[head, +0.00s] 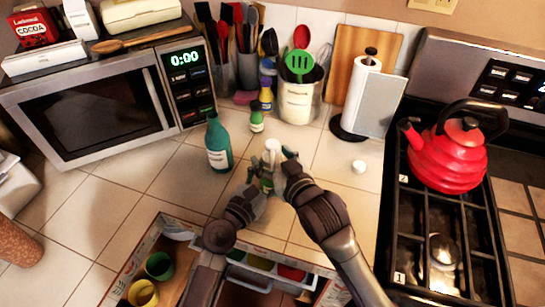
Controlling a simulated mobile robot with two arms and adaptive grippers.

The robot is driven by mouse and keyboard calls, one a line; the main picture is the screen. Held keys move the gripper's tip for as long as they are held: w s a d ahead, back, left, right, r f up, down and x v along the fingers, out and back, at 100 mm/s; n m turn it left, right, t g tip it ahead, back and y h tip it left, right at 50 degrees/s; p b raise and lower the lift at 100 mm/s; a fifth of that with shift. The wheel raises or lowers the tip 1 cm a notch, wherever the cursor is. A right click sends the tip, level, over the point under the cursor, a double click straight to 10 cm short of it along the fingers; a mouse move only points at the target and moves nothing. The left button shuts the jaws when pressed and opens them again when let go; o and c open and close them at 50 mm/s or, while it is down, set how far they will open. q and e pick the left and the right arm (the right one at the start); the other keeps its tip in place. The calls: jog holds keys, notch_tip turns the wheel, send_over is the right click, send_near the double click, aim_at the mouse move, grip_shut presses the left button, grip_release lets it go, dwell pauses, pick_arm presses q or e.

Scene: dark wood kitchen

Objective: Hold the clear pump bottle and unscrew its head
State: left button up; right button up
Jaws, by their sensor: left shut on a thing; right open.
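The pump bottle stands on the tiled counter, mostly hidden by my grippers; its white pump head (273,146) shows above them. My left gripper (261,177) comes in from the lower left and is shut on the bottle's body. My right gripper (281,157) is open, close beside the pump head on its right. I cannot tell whether its fingers touch the head.
A green bottle (218,145) stands to the left and a small green-capped bottle (257,118) behind. A small white round item (358,166) lies to the right, near the paper towel holder (360,95). The stove with a red kettle (447,158) is at right.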

jog(key=shift+v, duration=3.05)
jog(key=shift+s+d+r, duration=0.1)
jog(key=shift+s+d, duration=0.1)
jog(key=shift+s, duration=0.2)
pick_arm(q)
jog(key=shift+r, duration=0.1)
pick_arm(e)
jog(key=shift+w+a, duration=0.2)
jog(key=shift+w, duration=0.1)
jog(key=shift+x, duration=3.2)
jog(key=c, duration=1.1)
jog(key=o, duration=1.1)
